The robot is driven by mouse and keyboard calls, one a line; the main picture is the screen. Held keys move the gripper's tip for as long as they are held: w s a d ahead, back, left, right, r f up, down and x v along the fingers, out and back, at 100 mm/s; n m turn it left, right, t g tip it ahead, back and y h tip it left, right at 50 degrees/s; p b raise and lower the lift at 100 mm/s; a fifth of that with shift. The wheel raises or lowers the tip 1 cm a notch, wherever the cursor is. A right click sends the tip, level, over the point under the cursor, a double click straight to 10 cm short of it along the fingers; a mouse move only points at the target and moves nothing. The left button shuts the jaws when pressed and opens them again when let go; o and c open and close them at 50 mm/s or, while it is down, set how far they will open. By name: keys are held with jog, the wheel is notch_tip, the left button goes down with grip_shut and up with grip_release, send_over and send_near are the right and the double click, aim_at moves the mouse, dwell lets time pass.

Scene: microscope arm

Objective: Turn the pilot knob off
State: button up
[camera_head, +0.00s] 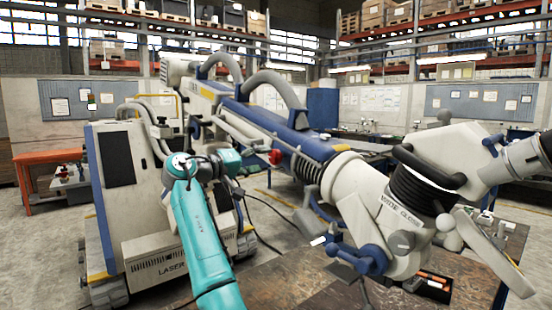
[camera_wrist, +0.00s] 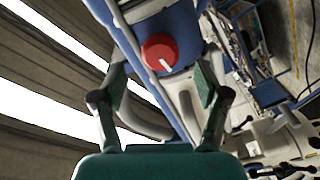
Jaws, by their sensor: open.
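The pilot knob appears to be the round red knob (camera_head: 275,156) on the side of the blue-and-white microscope arm (camera_head: 318,147). In the wrist view the red knob (camera_wrist: 159,50) sits near the top centre, on a blue panel, with a short white mark pointing down and slightly right. My gripper (camera_wrist: 163,72) is open, its two fingers to the left and right of the knob's line in that view. It looks empty, and I cannot tell how far the knob is from the fingertips. In the head view my teal gripper (camera_head: 236,163) is left of the knob.
A white cabinet marked LASER (camera_head: 150,195) stands at left. The large white microscope head (camera_head: 400,205) with blue handles hangs at right over a brown table (camera_head: 300,285). Curved grey hoses (camera_head: 275,85) run above the arm. An orange bench (camera_head: 45,158) is far left.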

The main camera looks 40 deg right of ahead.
aim_at(272, 158)
jog(key=shift+w+d, duration=0.1)
jog(key=shift+d, duration=2.65)
jog(key=c, duration=1.1)
